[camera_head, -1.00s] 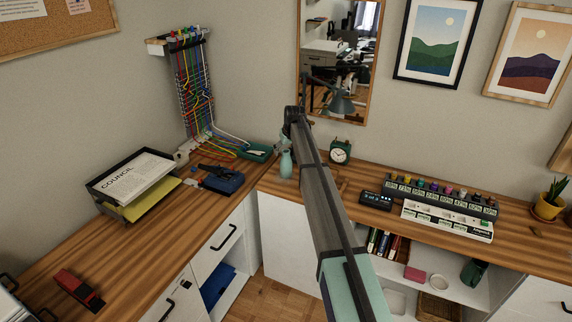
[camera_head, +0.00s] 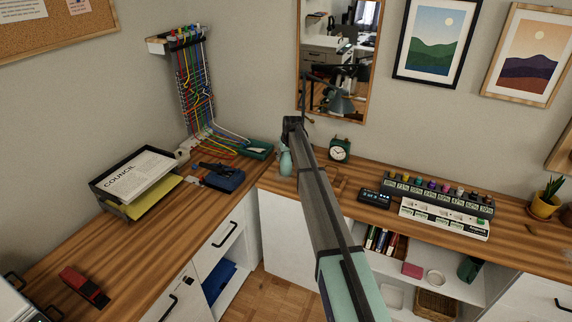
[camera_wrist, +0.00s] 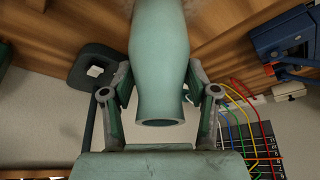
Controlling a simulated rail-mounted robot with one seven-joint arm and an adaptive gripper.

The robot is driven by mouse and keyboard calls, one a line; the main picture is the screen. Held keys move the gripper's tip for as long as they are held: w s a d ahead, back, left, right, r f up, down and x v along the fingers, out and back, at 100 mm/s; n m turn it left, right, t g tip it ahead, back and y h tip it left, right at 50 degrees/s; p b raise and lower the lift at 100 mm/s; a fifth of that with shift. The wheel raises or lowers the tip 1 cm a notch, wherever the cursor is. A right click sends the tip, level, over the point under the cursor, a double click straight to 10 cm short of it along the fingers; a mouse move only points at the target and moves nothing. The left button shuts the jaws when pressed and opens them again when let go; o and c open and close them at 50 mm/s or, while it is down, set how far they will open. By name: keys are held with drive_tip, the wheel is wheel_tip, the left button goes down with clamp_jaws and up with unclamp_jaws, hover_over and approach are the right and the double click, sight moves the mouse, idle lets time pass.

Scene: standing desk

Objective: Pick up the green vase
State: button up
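The green vase (camera_head: 286,163) is pale blue-green and stands upright on the desk in the corner, just left of my arm's far end in the head view. In the wrist view the vase (camera_wrist: 160,60) is in the middle, its round open mouth facing my gripper. My gripper (camera_wrist: 160,80) has one finger on each side of the vase, around its neck and upper body. The fingers look spread, with gaps beside the neck. Their tips lie close to the wider body, and contact there is unclear. In the head view my arm hides most of the gripper.
A green clock (camera_head: 340,149) stands right of the vase. A teal tray (camera_head: 257,150), a blue device (camera_head: 222,178) and colored cables (camera_head: 200,100) are to the left. A mirror (camera_head: 338,60) hangs behind. A black box (camera_head: 376,198) is farther right.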

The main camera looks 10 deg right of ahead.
drive_tip(key=c, duration=0.5)
drive_tip(key=shift+c, duration=0.2)
drive_tip(key=shift+r, duration=0.1)
